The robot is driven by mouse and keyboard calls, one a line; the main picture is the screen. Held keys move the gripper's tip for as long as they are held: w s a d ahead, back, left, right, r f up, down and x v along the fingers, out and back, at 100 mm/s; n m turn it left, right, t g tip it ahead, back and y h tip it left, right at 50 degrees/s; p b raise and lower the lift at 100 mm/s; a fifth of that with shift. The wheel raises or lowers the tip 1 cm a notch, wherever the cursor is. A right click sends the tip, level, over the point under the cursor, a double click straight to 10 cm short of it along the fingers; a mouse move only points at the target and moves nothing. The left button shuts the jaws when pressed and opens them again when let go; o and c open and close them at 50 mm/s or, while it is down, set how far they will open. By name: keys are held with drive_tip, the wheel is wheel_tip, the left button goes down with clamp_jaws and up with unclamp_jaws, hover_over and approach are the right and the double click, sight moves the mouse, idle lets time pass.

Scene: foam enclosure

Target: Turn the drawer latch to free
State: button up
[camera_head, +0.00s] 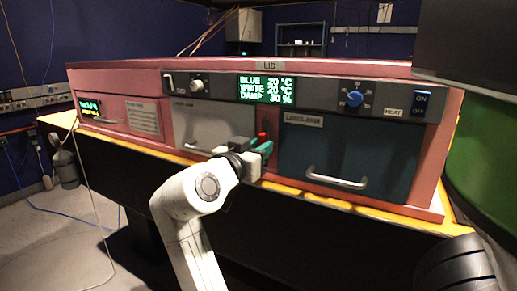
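A small red piece (262,137), which looks like the drawer latch, stands on the pink front between the pale middle drawer (200,128) and the dark teal drawer (345,160). My gripper (264,149), with green fingers, is right at it, just below and in front. The fingers overlap the lower part of the red piece, so I cannot tell whether they touch it or grip it. The finger gap is too small to make out. The latch's exact turn is hidden. The teal drawer looks shut, with a light bar handle (336,181).
A control panel above has a green display (266,89), a blue dial (354,98), a metal knob (197,86) and an ON/OFF switch (420,106). A pink left drawer (104,113) also looks shut. A yellow ledge (300,187) runs below the drawers.

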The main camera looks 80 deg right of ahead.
drive_tip(key=shift+o, duration=1)
drive_tip(key=shift+a, duration=0.15)
drive_tip(key=v, duration=1)
drive_tip(key=shift+a, duration=0.25)
drive_tip(key=shift+w, duration=0.15)
